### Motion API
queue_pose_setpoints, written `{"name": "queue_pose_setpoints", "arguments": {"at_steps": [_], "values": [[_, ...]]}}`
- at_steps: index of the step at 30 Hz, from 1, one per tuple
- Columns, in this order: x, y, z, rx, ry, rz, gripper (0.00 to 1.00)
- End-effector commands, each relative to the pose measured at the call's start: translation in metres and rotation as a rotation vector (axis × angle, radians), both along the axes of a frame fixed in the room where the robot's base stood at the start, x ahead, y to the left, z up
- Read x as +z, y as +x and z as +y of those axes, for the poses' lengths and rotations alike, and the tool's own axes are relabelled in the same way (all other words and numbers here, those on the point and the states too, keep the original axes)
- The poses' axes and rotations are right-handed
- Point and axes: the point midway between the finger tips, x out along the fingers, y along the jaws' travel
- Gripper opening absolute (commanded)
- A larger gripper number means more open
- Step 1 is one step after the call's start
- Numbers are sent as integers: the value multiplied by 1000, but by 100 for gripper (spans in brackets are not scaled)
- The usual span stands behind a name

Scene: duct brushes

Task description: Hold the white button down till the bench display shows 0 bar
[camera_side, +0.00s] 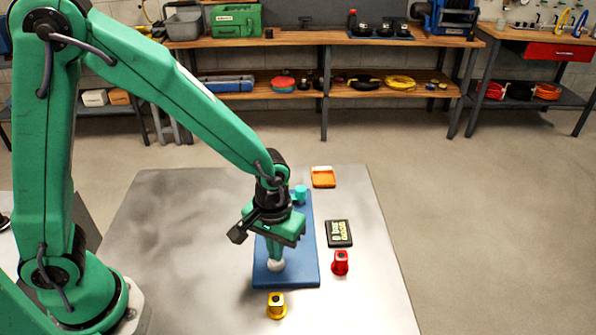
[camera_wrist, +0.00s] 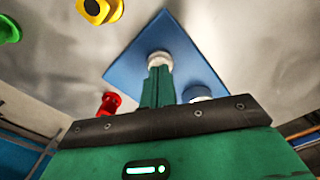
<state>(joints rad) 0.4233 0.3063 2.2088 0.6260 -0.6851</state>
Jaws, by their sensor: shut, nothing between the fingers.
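The white button (camera_side: 276,266) stands at the near end of a blue plate (camera_side: 305,270) on the metal table. It also shows in the wrist view (camera_wrist: 160,58). My gripper (camera_side: 275,256) is shut and empty, pointing down, with its tips at the top of the button. In the wrist view the tips (camera_wrist: 158,72) meet or overlap the button; how far it is pressed I cannot tell. The bench display (camera_side: 340,233) is a small dark box right of the plate. It shows lit greenish characters, turned and too small to read surely.
A red knob-like piece (camera_side: 340,263) stands right of the plate and a yellow one (camera_side: 277,305) in front. A teal cylinder (camera_side: 299,194) is at the plate's far end. An orange tray (camera_side: 323,178) lies behind. The table's left part is clear.

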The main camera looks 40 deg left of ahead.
Motion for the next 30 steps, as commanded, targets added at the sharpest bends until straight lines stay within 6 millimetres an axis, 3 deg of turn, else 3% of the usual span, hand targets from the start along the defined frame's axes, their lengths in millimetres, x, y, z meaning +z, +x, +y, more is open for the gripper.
{"name": "queue_pose_setpoints", "arguments": {"at_steps": [11, 30], "values": [[3, -1, 0, 0, 1, 2, 0], [38, 0, 0, 0, 0, 0, 0]]}}
